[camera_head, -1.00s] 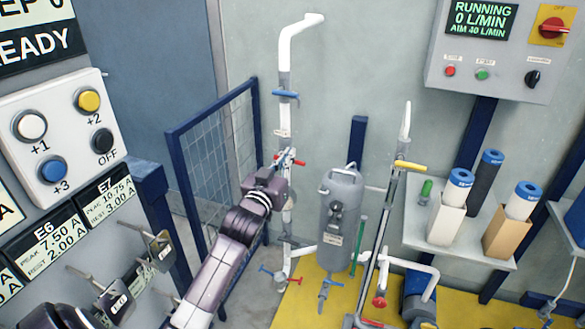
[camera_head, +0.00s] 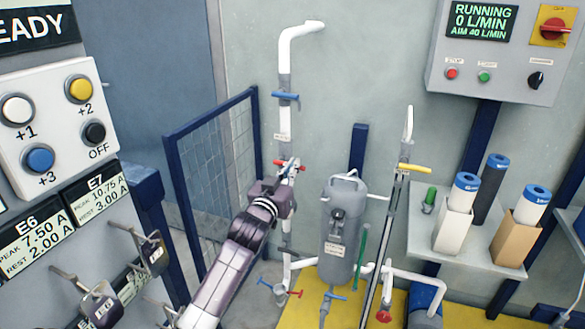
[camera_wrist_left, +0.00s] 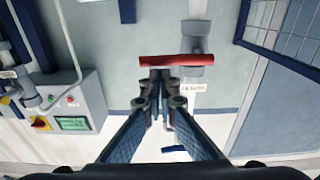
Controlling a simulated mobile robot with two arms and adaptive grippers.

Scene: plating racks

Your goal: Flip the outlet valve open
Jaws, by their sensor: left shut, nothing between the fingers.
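A valve with a red lever (camera_head: 288,165) sits on the white upright pipe (camera_head: 285,235) left of the grey tank. Its lever lies across the pipe. The red lever also shows in the left wrist view (camera_wrist_left: 178,60), close to my fingertips. My left gripper (camera_wrist_left: 160,78) is shut and empty at the lever; I cannot tell whether it touches. In the head view my left gripper (camera_head: 284,180) is small and partly hides the pipe. A label beside the valve is too small to read, so I cannot confirm which valve is the outlet. My right gripper is not in view.
A blue-levered valve (camera_head: 285,96) is higher on the same pipe. The grey tank (camera_head: 343,235) and a yellow-levered valve (camera_head: 412,168) stand to the right. A blue mesh fence (camera_head: 215,170) is to the left. The panel screen (camera_head: 482,22) reads RUNNING, 0 L/MIN, AIM 40 L/MIN.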

